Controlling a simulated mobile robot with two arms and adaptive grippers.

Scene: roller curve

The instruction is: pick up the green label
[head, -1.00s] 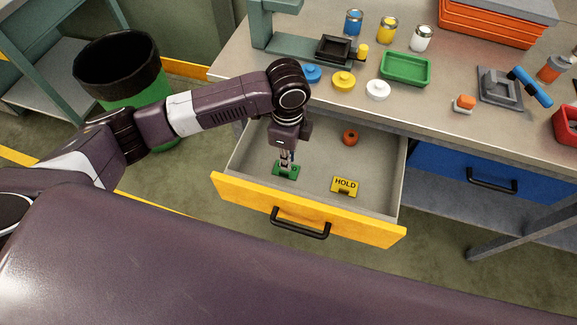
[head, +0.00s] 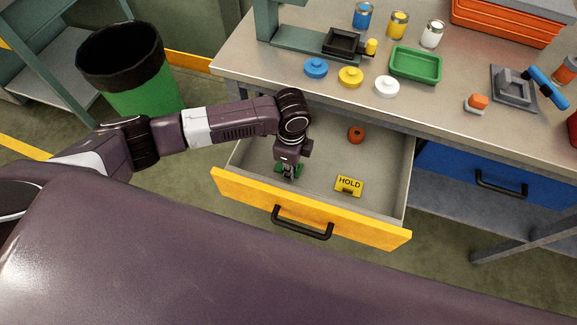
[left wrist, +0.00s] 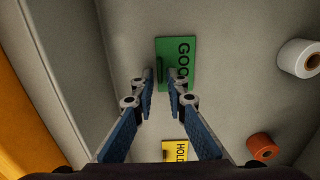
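The green label (head: 298,171) lies flat on the floor of the open yellow-fronted drawer, mostly hidden by my left gripper (head: 288,175) in the head view. My right gripper is not in view.
A yellow HOLD label (head: 349,186) and an orange roll (head: 356,135) lie in the drawer. A white roll (left wrist: 300,58) shows in the left wrist view. The drawer front (head: 310,208) and side walls stand close around. The bench top (head: 300,90) overhangs the back.

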